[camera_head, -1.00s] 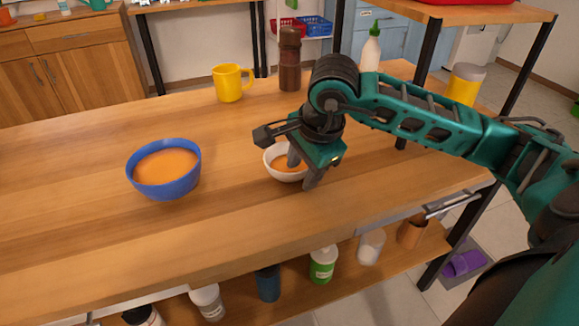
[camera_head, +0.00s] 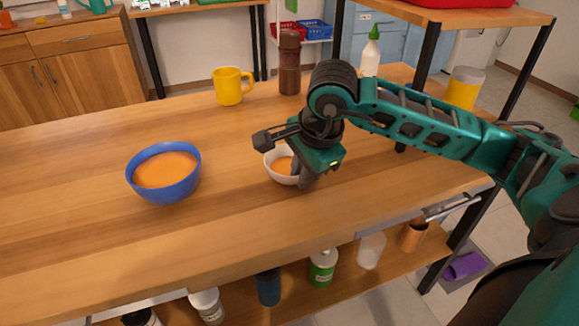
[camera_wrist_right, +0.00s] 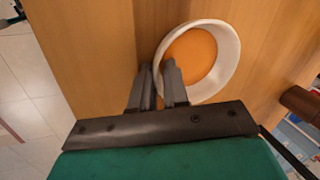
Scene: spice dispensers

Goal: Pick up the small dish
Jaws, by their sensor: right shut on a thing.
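The small dish (camera_head: 279,178) is a white bowl with orange contents, upright on the wooden table. My right gripper (camera_head: 301,176) is over its right side, shut on the dish's rim with one finger inside and one outside. The right wrist view shows the same dish (camera_wrist_right: 235,62) and the gripper's two fingers (camera_wrist_right: 158,75) close together across its near wall. The gripper hides part of the dish in the head view. My left gripper is not in view.
A larger blue bowl (camera_head: 165,188) with orange contents stands to the left. A yellow mug (camera_head: 229,87), a brown grinder (camera_head: 290,65) and a white bottle with a green cap (camera_head: 371,55) stand behind. The table's front left is clear.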

